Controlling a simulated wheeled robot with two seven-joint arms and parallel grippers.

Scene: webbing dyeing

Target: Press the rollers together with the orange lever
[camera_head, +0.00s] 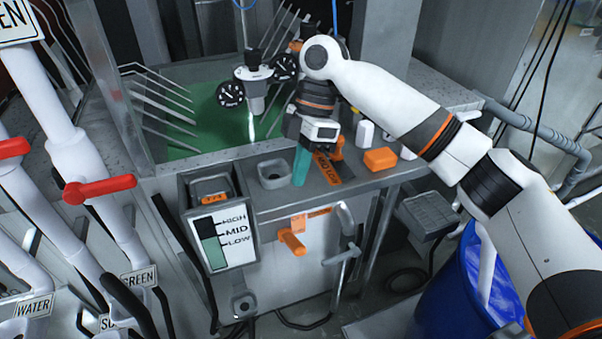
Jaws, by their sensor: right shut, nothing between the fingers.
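My right gripper (301,166) comes in from the upper right. Its teal fingers are shut and empty, pointing down over the grey ledge at the front of the machine. An orange lever-like part (336,150) stands right beside the fingers on the ledge, partly hidden by the gripper; I cannot tell whether they touch. Another orange handle (292,241) sticks out from the machine's front panel, below the gripper. I cannot make out the rollers clearly; my arm covers part of the area behind. My left gripper is not in view.
A green bath (205,125) with grey bars lies behind the ledge, with gauges (231,94) above. An orange block (380,159) sits right of the gripper. A level sign (225,238) is on the front. Red-handled pipes (100,187) stand left; a blue barrel (460,285) stands lower right.

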